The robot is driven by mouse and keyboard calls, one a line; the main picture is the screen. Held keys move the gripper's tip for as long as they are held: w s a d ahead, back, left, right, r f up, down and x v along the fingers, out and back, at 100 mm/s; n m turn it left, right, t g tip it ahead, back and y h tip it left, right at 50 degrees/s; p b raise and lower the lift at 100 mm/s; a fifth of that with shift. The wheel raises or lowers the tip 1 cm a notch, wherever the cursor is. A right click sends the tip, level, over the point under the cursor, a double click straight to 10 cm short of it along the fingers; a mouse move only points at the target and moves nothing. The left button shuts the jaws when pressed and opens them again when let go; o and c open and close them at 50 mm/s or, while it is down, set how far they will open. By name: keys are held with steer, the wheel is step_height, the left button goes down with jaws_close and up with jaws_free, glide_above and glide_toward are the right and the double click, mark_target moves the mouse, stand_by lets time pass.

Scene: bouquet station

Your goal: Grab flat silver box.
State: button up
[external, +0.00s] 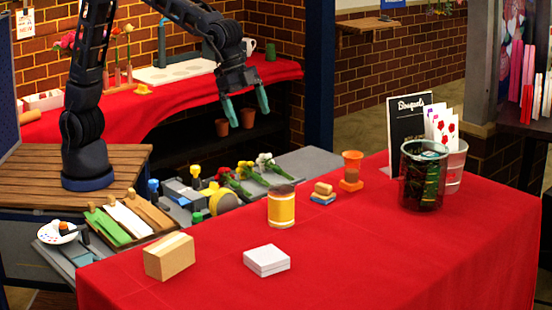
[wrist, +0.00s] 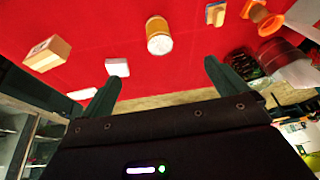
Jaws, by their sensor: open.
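A flat, pale white-grey box (external: 267,261) lies on the red table near its front edge, right of a cardboard box; it is the only flat box of this look in the external view. In the wrist view a pale flat box (wrist: 117,67) shows just above the left finger. A second pale flat thing (wrist: 80,94) lies lower left there, partly cut off from view; I cannot tell what it is. My gripper (external: 247,105) is open and empty, raised well behind and above the red table. In the wrist view its fingers (wrist: 160,75) stand wide apart.
On the red table (external: 400,270) stand a cardboard box (external: 168,257), a yellow-banded can (external: 281,207), small stacked blocks (external: 322,194), an orange item (external: 351,171), a dark glass vase (external: 423,178) and a black sign (external: 407,118). Flowers and tools lie on a grey bench behind. The table's front right is clear.

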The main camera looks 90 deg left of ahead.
steer(key=w+d+f+m, duration=0.1)
steer(key=d+f, duration=0.3)
steer(key=d, duration=0.3)
steer(key=w+d+f+m, duration=0.1)
steer(key=w+d+f, duration=0.15)
steer(key=d, duration=0.45)
steer(key=m+g+h, duration=0.1)
glide_toward(266, 255)
steer(key=x, duration=0.3)
steer(key=shift+s+d+f, duration=0.15)
steer(key=shift+f, duration=0.25)
steer(key=shift+w+x, duration=0.2)
steer(key=shift+x, duration=2.55)
steer(key=c, duration=1.1)
